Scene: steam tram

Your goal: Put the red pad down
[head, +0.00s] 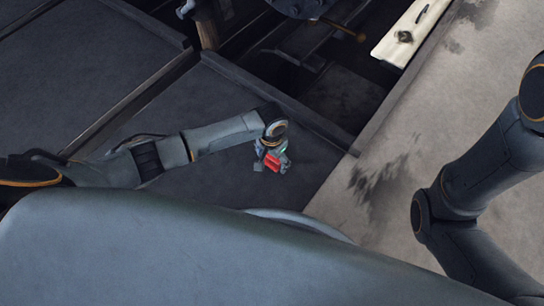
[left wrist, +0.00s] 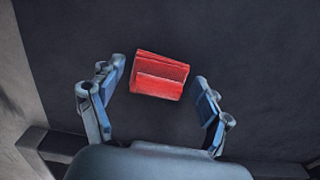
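The red pad (left wrist: 159,76) is a small ridged red block. In the left wrist view it sits between and slightly beyond my left gripper's fingers (left wrist: 160,88), with a gap on both sides. It appears to rest on the dark flat surface, slightly turned. The fingers are spread and hold nothing. In the head view the red pad (head: 274,162) shows at the end of my left arm, partly covered by my left gripper (head: 271,157). My right gripper is out of view; only parts of my right arm show at the right.
A dark floor panel (head: 225,185) lies under the pad, with raised dark edging (head: 310,120) beyond it. Pale stained ground (head: 400,190) lies to the right. A cream board (head: 410,35) with a knob is at the upper right. Dark recesses (head: 345,95) lie at the top.

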